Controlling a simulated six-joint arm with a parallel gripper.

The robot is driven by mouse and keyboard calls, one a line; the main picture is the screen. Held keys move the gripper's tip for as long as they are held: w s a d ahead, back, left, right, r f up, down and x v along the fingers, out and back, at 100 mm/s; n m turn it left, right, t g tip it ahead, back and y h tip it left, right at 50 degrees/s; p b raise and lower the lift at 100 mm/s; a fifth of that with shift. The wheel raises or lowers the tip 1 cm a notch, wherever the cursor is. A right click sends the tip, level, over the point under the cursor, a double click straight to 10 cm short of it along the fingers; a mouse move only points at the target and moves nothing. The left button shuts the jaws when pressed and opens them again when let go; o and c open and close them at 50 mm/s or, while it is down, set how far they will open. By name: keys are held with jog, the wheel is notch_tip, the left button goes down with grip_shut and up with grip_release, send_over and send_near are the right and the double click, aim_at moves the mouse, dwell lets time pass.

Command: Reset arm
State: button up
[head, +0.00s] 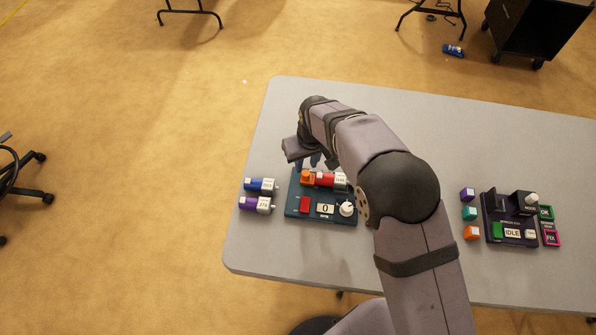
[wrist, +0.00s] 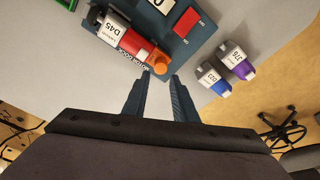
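My gripper (wrist: 161,78) is open in the wrist view, its two dark blue fingers apart with nothing between them. In the head view my gripper (head: 315,161) hangs just behind the dark teal motor dock (head: 330,216), partly hidden by my own arm. A red motor labelled D45 (wrist: 132,42), with an orange end, lies on the dock; the red motor also shows in the head view (head: 324,180). In the wrist view the fingertips are close to its orange end, and I cannot tell whether they touch it.
A blue motor (head: 260,185) and a purple motor (head: 254,204) lie left of the dock on the grey table (head: 300,95). A dark test station (head: 493,222) reading IDLE stands at right, with small purple, teal and orange blocks beside it. The table behind my arm is clear.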

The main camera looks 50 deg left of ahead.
jog(key=shift+r, duration=0.55)
